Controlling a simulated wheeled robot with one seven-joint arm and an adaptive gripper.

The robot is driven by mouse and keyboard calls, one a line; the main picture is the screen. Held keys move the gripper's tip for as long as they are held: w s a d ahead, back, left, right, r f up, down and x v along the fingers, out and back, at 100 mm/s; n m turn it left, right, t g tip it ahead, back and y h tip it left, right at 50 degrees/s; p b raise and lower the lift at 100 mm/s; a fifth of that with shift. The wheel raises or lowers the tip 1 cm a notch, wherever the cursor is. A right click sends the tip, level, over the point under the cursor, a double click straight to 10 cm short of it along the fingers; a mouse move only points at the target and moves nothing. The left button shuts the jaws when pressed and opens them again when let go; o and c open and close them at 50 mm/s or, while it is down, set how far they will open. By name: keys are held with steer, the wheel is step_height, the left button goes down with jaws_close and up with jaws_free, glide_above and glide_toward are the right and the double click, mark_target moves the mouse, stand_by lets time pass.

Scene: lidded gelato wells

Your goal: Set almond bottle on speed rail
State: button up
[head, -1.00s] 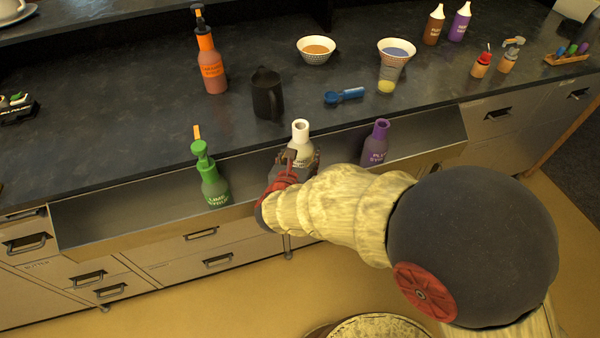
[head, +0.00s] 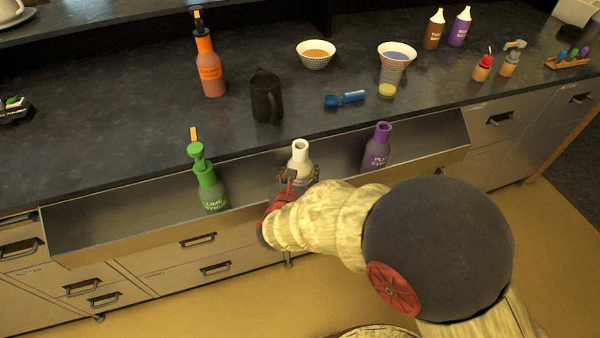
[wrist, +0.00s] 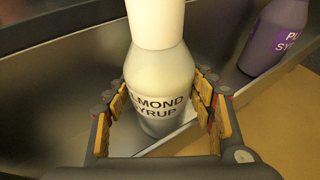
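On the dark counter behind are an orange bottle (head: 211,75), a black mug (head: 266,97), a blue scoop (head: 345,98) and bowls (head: 316,60).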

steer(key=shift+o, duration=0.9)
steer(key=shift+r, duration=0.15)
steer(key=shift+s+a+r+p, duration=0.1)
steer(key=shift+s+r+p, duration=0.1)
steer(key=shift+s+p, duration=0.15)
steer(key=p+v, duration=0.4)
steer(key=v, duration=0.7)
steer(key=s+d+r+m+g+h, duration=0.1)
steer(key=s+d+r+m+g, duration=0.2)
steer(key=d+m, duration=0.35)
steer(key=s+d+r+m+g+h, duration=0.1)
steer(key=s+d+r+m+g, duration=0.15)
steer(key=d+m, duration=0.4)
steer(key=s+d+r+m+g+h, duration=0.1)
steer(key=s+d+r+m+g, duration=0.15)
steer(key=d+m, duration=0.4)
steer(key=s+r+m+y, duration=0.6)
steer(key=s+r+m, duration=0.2)
steer(key=m, duration=0.5)
steer(key=shift+s+a+r+m, duration=0.2)
steer(key=shift+s+r+m, duration=0.15)
steer(key=shift+s, duration=0.2)
